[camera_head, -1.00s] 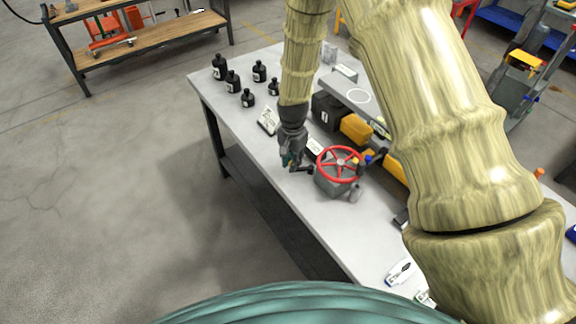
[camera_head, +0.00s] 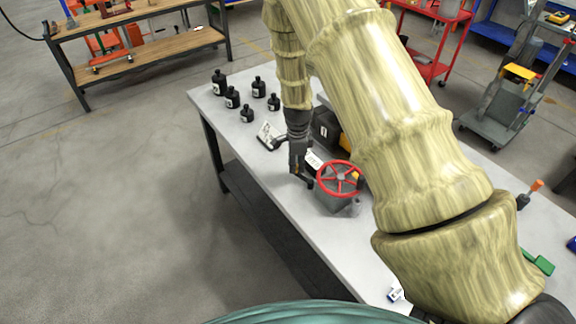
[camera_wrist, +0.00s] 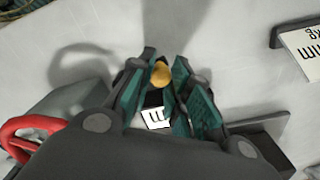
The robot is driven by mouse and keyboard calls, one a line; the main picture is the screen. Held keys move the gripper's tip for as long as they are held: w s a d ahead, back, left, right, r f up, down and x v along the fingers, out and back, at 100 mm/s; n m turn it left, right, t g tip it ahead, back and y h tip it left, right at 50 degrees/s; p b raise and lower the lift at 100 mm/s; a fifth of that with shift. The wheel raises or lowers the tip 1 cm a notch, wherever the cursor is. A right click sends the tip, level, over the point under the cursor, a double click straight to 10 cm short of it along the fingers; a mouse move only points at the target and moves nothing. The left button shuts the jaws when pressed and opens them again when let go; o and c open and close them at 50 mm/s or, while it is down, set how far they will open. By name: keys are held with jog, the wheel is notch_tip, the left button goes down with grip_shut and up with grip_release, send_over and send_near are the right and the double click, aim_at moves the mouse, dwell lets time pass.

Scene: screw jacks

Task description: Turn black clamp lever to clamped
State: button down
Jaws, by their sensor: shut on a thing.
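A grey screw jack with a red handwheel (camera_head: 338,180) stands on the table in the head view; part of the red wheel (camera_wrist: 30,132) shows at the left of the wrist view. My gripper (camera_head: 301,178) points down just left of the jack, at its black clamp lever. In the wrist view my gripper (camera_wrist: 161,78) has its teal-lined fingers closed in around a small round yellow knob (camera_wrist: 160,74), which seems to be the lever's end. The gripper is shut on the lever. Most of the lever is hidden by the fingers, so its angle is unclear.
Several black bottles (camera_head: 232,97) stand at the far left of the table (camera_head: 262,165). A tilted label card (camera_head: 269,136) is behind my gripper, and a dark box (camera_head: 325,128) is beyond the jack. The table's left edge runs close to my gripper.

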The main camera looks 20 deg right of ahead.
jog(key=shift+w+d+m, duration=0.2)
jog(key=shift+d+m, duration=0.15)
jog(key=shift+m, duration=0.15)
jog(key=c, duration=1.3)
grip_release()
notch_tip(320, 180, up, 12)
